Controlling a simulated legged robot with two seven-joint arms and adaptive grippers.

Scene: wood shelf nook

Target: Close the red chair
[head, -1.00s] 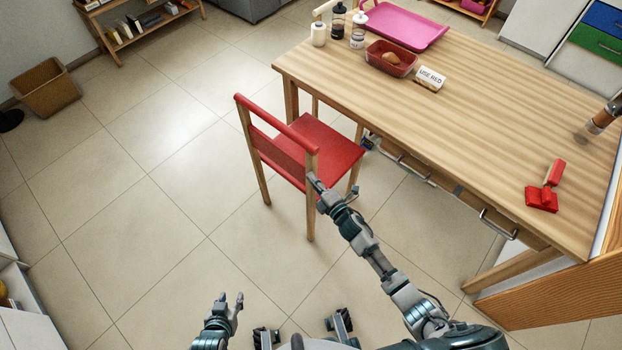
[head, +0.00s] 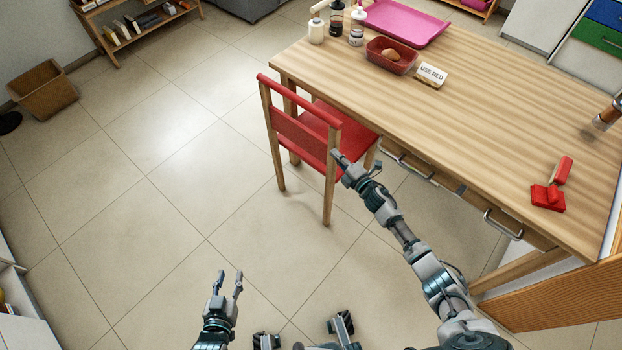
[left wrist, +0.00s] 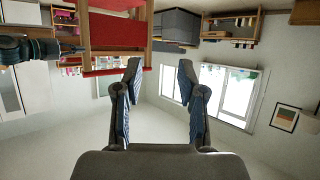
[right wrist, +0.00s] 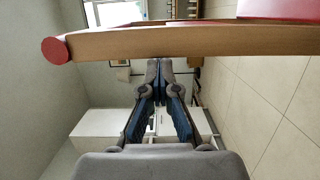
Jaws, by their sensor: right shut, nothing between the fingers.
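The red chair (head: 299,138) has wooden legs and a red seat and back. It stands upright at the near left side of the wooden table, its seat partly under the tabletop. My right gripper (head: 338,157) is shut and empty, its tips at the chair's right back post. In the right wrist view the shut fingers (right wrist: 160,68) point at that wooden post (right wrist: 180,43); whether they touch it is hard to tell. My left gripper (head: 229,277) is open and empty, low over the floor, away from the chair. The chair also shows upside down in the left wrist view (left wrist: 115,35).
The wooden table (head: 470,115) carries a pink tray (head: 405,22), a red container (head: 390,56), a "USE RED" sign (head: 431,75), bottles and a red brush-like tool (head: 550,190). Drawer handles (head: 502,225) stick out along its near edge.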

